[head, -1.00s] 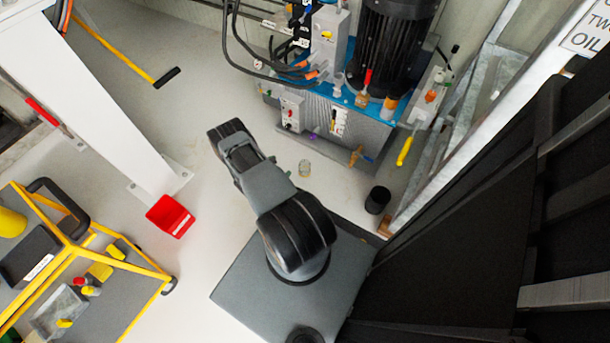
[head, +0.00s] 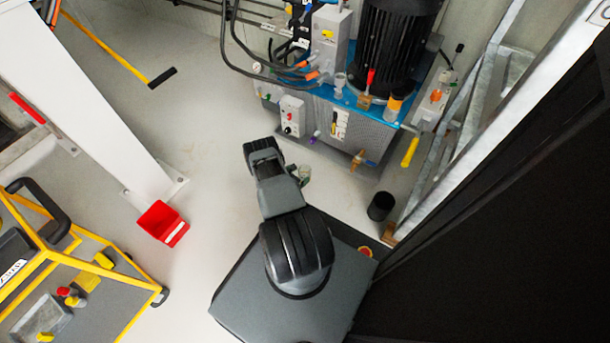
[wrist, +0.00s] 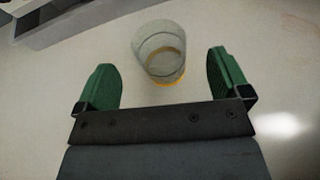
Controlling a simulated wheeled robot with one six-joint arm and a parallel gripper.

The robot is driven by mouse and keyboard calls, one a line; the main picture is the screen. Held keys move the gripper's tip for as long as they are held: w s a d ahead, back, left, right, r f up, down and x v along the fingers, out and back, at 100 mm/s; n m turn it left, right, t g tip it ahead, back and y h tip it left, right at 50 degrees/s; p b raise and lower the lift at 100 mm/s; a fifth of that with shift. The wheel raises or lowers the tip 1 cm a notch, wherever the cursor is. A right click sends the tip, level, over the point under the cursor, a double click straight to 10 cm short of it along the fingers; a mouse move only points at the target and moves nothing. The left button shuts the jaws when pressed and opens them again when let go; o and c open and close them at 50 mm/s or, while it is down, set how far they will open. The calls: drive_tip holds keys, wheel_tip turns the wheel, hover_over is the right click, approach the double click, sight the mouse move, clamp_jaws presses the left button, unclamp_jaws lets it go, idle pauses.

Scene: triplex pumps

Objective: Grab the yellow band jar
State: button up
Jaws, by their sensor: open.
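The yellow band jar (wrist: 158,52) is a clear glass jar with a yellow band near its lower end. In the wrist view it sits on the pale floor ahead of and between the two green fingers, and looks slightly tilted by the viewing angle. My gripper (wrist: 162,72) is open, with nothing held and a gap on both sides of the jar. In the head view the jar (head: 305,174) stands on the floor right beside my arm, partly hidden by it. My fingers are mostly hidden there.
A pump unit with a blue top (head: 352,98) stands behind the jar. A black cup (head: 380,206) is on the floor to the right, by a metal frame. A red bin (head: 162,223) and a yellow trolley (head: 130,275) are at left.

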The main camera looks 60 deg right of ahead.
sight(302, 172)
drive_tip(key=b+x, duration=0.2)
drive_tip(key=x, duration=0.1)
drive_tip(key=shift+d+f, duration=0.25)
drive_tip(key=shift+f, duration=0.05)
drive_tip(key=shift+s+d, duration=0.1)
drive_tip(key=shift+d, duration=0.3)
drive_tip(key=shift+c, duration=0.3)
drive_tip(key=c, duration=0.9)
drive_tip(key=shift+c, duration=0.2)
